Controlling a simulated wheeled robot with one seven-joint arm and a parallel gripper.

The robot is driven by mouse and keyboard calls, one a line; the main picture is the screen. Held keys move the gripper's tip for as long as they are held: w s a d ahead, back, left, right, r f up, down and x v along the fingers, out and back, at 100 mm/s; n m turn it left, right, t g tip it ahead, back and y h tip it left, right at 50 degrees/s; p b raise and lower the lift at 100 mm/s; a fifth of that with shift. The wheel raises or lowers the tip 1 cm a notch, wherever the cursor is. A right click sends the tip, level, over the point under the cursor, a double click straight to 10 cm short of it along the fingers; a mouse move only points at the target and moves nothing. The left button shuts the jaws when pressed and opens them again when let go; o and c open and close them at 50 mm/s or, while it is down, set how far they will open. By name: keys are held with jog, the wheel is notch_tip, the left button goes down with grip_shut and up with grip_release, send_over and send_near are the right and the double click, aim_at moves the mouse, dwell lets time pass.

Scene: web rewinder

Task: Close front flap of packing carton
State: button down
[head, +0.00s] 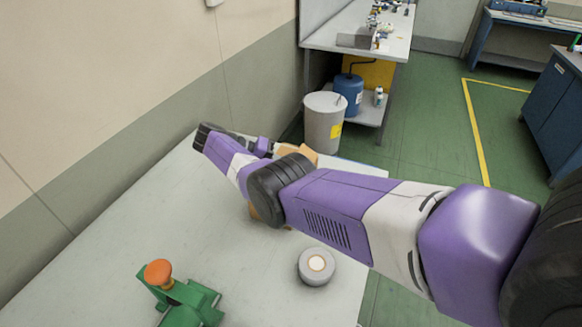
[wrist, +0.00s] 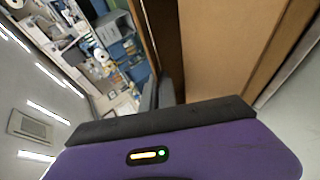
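The packing carton is mostly hidden behind my arm in the head view. Only brown cardboard shows, above the arm (head: 299,152) and below it (head: 264,216). In the wrist view a large brown cardboard panel (wrist: 222,50) fills the upper right, with further cardboard edges beside it. I cannot tell which panel is the front flap or its angle. My gripper (wrist: 158,92) shows in the wrist view with its two dark fingers close together at the middle, beside the cardboard. It looks shut with nothing visible between the fingers. Whether it touches the cardboard is unclear.
A wall runs along the left. A grey bin (head: 325,122) and a workbench stand beyond the table.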

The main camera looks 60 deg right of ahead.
jog(key=c, duration=1.6)
grip_release()
jog(key=shift+c, duration=0.2)
jog(key=b+v, duration=0.2)
jog(key=v, duration=0.3)
jog(key=shift+w+f+b, duration=0.1)
jog(key=shift+f+b, duration=0.05)
jog(key=shift+b, duration=0.25)
jog(key=shift+w+a+r+b, duration=0.25)
jog(key=shift+w+b, duration=0.1)
jog(key=shift+b, duration=0.75)
jog(key=shift+b+v, duration=0.8)
jog(key=shift+v, duration=0.05)
jog(key=shift+r, duration=0.15)
